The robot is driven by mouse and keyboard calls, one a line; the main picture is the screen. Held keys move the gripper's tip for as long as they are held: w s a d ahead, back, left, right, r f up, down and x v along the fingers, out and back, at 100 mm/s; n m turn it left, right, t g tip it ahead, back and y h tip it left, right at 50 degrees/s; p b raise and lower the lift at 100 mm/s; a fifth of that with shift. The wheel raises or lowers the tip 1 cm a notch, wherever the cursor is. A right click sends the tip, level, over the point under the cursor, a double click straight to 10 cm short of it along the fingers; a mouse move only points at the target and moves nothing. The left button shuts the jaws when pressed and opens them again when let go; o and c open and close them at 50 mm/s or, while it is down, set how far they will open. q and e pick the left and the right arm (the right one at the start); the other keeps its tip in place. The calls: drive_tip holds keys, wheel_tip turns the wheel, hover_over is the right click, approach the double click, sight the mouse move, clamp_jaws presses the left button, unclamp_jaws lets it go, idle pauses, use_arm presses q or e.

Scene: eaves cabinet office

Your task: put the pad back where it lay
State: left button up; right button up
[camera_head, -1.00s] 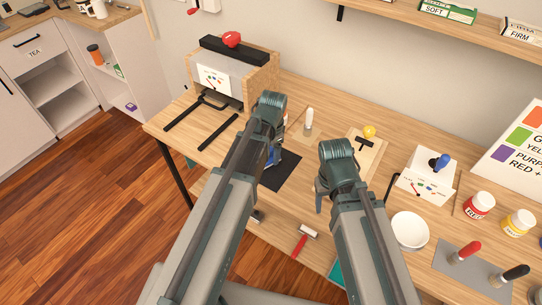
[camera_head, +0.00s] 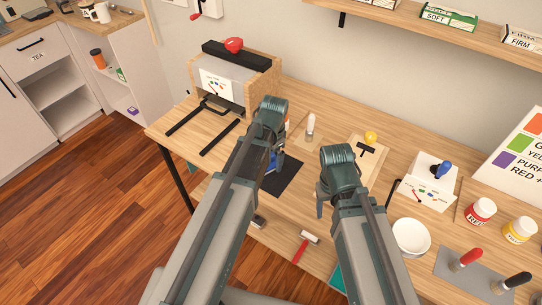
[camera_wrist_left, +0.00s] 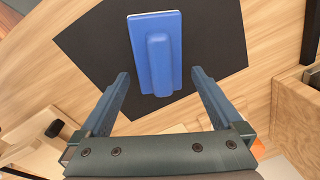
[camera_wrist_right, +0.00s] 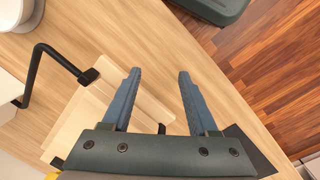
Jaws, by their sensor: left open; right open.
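The pad (camera_wrist_left: 160,55), a blue block with a raised handle, lies on a black mat (camera_wrist_left: 88,50) in the left wrist view. My left gripper (camera_wrist_left: 159,76) is open, its fingers on either side of the pad's handle end and apart from it. In the head view the left forearm hides most of the pad; the black mat (camera_head: 287,178) shows beside the arm. My right gripper (camera_wrist_right: 160,74) is open and empty above the wooden table. In the head view its wrist (camera_head: 338,165) is right of the mat.
A press-like wooden box (camera_head: 235,80) stands at the back left. A red-handled roller (camera_head: 304,247) lies near the front edge. A yellow-knobbed tool (camera_head: 370,138) is behind my right gripper.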

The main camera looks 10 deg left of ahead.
sight(272, 163)
use_arm(q)
wheel_tip(272, 163, up, 12)
drive_tip(key=s+p, duration=0.1)
drive_tip(key=p, duration=1)
drive_tip(key=s+d+n, duration=0.2)
drive_tip(key=s+d, duration=0.2)
drive_tip(key=s, duration=0.3)
drive_tip(key=s+d+n+g, duration=0.1)
drive_tip(key=s+d+n, duration=0.1)
drive_tip(key=s+d, duration=0.3)
drive_tip(key=s, duration=0.2)
drive_tip(key=shift+s+f+n+y, duration=0.15)
drive_tip(key=shift+s+n+y, duration=0.15)
drive_tip(key=shift+s+n, duration=0.1)
drive_tip(key=shift+w, duration=0.1)
